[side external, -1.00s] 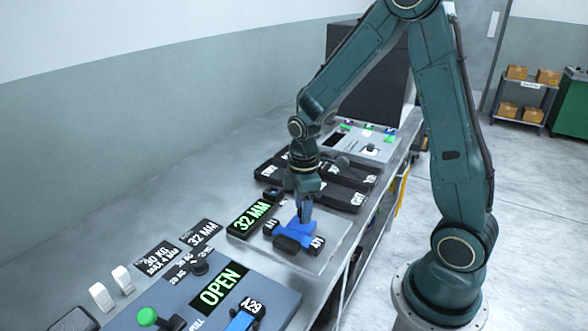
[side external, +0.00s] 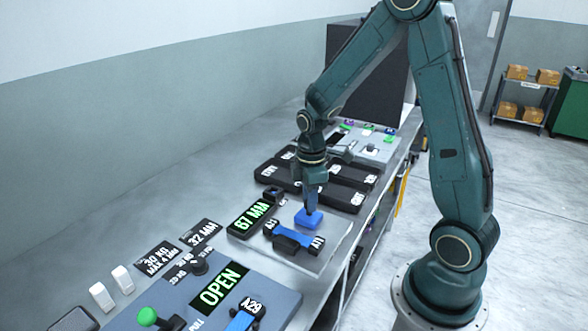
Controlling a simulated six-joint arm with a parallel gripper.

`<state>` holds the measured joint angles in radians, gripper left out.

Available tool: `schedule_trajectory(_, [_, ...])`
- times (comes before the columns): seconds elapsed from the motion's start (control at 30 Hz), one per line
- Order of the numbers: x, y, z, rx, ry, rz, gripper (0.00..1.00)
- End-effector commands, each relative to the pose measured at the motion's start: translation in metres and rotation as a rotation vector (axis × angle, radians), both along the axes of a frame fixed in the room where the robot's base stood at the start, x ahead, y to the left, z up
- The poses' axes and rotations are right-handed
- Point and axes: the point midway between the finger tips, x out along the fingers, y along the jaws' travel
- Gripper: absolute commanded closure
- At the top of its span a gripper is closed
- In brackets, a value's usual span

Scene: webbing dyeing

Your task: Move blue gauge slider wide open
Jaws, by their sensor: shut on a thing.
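The blue gauge slider (side external: 309,219) sits on the gauge's grey plate, just behind a blue strap between black end pieces marked A17 (side external: 292,238). The gauge's display (side external: 249,218) reads 67 MM in green. My gripper (side external: 312,207) points down from above and is shut on the slider. Its fingertips are small here and partly merge with the blue slider.
Black trays (side external: 340,195) with white lettering lie just behind the slider. A sign reading 32 MM (side external: 201,233) lies to the left.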

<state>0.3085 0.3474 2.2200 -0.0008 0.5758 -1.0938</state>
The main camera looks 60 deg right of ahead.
Motion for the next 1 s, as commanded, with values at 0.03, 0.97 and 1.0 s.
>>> schedule_trajectory(0.03, [0.0002,-0.0050,0.0001,-0.001,-0.001,-0.004,1.00])
schedule_trajectory(0.97, [0.0005,-0.0076,0.0046,-0.002,-0.004,-0.001,0.54])
schedule_trajectory(1.0, [0.0008,-0.0076,0.0068,-0.003,-0.004,-0.001,0.54])
